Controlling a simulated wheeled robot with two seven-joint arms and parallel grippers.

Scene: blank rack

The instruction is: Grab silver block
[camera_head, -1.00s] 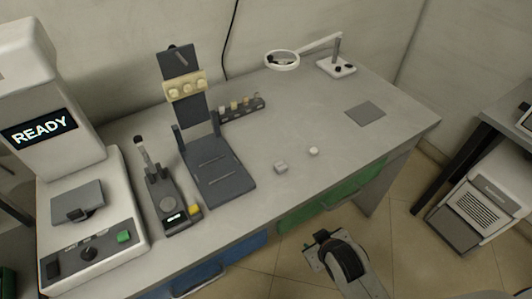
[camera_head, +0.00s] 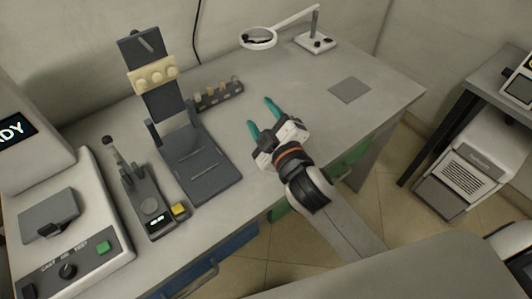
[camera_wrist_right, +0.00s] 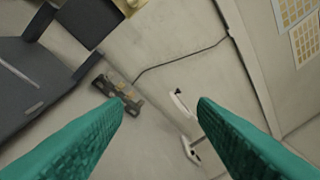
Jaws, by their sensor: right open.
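The silver block does not show in either view now; my right gripper and wrist cover the part of the bench where a small grey block showed earlier. My right gripper (camera_head: 263,119) is above the bench with its teal fingers apart and nothing between them. In the right wrist view the two fingers (camera_wrist_right: 160,107) stand wide apart, and the bench and wall show between them. My left gripper is not in view.
A dark stand (camera_head: 198,168) and a small device with a yellow button (camera_head: 150,205) are left of my gripper. A rack of small vials (camera_head: 219,94) is behind.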

